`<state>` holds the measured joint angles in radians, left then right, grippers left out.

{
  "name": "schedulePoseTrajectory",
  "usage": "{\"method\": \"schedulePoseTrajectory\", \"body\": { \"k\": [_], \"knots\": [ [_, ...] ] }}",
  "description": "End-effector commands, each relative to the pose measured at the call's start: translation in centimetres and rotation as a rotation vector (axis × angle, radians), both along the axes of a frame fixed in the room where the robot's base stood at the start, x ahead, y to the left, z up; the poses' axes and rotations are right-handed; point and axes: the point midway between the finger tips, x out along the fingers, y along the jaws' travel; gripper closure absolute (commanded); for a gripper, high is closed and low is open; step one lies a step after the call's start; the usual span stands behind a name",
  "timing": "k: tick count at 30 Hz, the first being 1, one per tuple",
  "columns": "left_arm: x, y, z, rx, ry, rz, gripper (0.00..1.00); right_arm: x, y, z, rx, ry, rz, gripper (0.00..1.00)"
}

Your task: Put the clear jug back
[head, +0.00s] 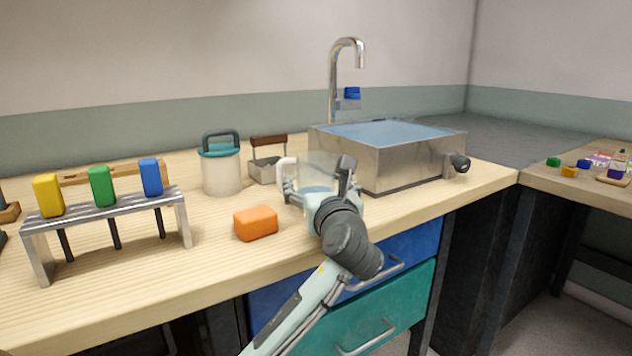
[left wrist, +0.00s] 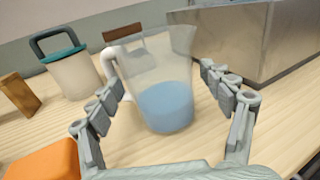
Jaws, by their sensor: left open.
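The clear jug (head: 318,168) stands upright on the wooden counter in front of the metal sink. It has a white handle on its left side and blue liquid in its lower part. In the left wrist view the jug (left wrist: 160,85) stands between the spread fingers. My left gripper (head: 318,190) is open, with one finger on each side of the jug; I cannot tell whether either finger touches it. The gripper partly hides the jug in the head view. My right gripper is not in view.
An orange block (head: 256,223) lies left of my gripper. A teal-lidded canister (head: 221,172) and a small metal caddy (head: 264,168) stand behind. The water-filled sink (head: 400,165) is close on the right. A metal rack (head: 105,208) with coloured-handled tools stands left.

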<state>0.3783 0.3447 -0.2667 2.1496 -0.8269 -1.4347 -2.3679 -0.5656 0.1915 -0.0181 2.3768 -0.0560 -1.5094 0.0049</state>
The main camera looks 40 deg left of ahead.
Motion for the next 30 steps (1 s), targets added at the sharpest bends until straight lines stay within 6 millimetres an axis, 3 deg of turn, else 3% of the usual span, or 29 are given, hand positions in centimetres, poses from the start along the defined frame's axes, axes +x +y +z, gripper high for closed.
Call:
{"method": "schedulePoseTrajectory", "body": {
  "k": [9, 15, 30],
  "knots": [
    [-4.8, -4.9, 0.1, -0.004, 0.001, -0.004, 0.20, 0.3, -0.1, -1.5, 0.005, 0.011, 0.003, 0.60],
    [-6.8, -6.9, 0.1, -0.002, -0.001, -0.002, 0.20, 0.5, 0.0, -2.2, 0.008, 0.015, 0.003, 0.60],
    [-7.5, -7.4, 0.1, -0.001, 0.000, 0.000, 0.20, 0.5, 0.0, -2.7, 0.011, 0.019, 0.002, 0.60]
  ]
}}
